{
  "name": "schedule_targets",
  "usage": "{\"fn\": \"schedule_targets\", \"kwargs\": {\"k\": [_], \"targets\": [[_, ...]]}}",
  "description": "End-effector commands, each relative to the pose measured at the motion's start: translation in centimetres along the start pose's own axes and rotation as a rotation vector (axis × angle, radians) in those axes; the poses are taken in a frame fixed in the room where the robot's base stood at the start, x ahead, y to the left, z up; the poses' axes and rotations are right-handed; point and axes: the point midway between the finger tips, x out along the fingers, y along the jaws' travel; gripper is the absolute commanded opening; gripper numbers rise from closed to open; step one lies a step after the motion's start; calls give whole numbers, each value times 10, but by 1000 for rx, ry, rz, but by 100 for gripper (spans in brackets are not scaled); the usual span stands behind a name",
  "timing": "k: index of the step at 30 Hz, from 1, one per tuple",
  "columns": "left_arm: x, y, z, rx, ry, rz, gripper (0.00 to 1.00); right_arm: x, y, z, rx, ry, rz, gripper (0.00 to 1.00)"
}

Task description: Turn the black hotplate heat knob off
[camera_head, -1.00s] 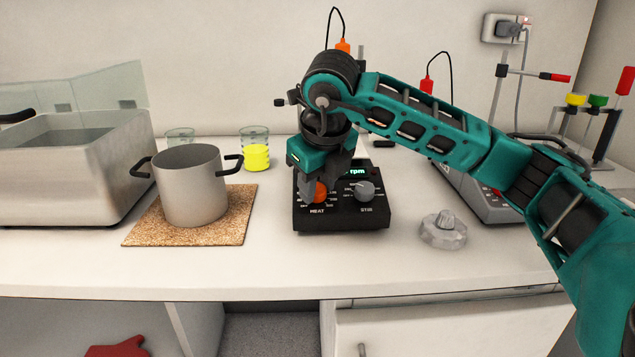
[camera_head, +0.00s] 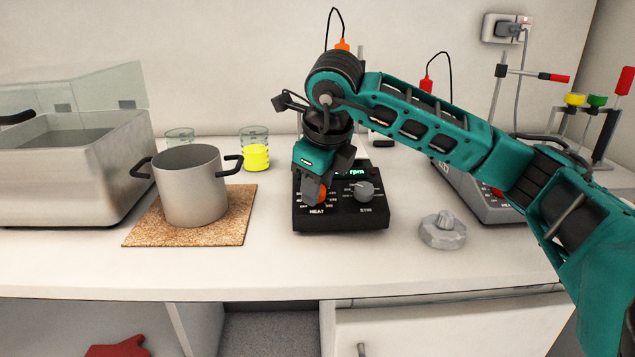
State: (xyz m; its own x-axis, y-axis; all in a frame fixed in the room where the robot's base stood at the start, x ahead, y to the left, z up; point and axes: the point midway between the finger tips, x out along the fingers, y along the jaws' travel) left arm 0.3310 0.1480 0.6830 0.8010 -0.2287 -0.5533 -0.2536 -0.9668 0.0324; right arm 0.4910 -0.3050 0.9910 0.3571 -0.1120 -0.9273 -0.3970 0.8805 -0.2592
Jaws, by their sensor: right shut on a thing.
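The black hotplate (camera_head: 342,222) stands on the bench in the middle of the view, with a lit "rpm" display at its back. Its orange-red heat knob (camera_head: 321,192) is on the left, above the HEAT label, and is partly hidden by my fingers. A grey stir knob (camera_head: 363,191) is on the right, above the STIR label. My right gripper (camera_head: 313,190) reaches down from above and is shut on the heat knob. The knob's pointer is hidden. My left gripper is not in view.
A metal pot (camera_head: 190,190) stands on a cork mat (camera_head: 235,225) to the left, near a beaker of yellow liquid (camera_head: 256,157). A faceted grey object with a knob (camera_head: 443,231) lies right of the hotplate. The bench front is clear.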

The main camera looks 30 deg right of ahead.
Motion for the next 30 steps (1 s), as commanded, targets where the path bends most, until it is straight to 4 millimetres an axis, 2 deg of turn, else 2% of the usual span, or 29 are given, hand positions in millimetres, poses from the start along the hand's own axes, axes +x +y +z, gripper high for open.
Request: {"fn": "schedule_targets", "kwargs": {"k": [3,4,11,18,22,26,30], "targets": [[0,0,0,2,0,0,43,-1,0,0,1,-1,-1,5],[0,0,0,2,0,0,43,-1,0,0,1,-1,-1,38],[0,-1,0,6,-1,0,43,0,0,0,1,-1,-1,60],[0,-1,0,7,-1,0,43,-1,0,0,1,-1,-1,61],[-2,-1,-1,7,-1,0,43,-10,0,1,1,-4,0,61],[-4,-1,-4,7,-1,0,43,-33,-1,1,0,-5,-2,61],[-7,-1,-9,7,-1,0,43,-66,0,2,-1,-6,-2,61]]}}
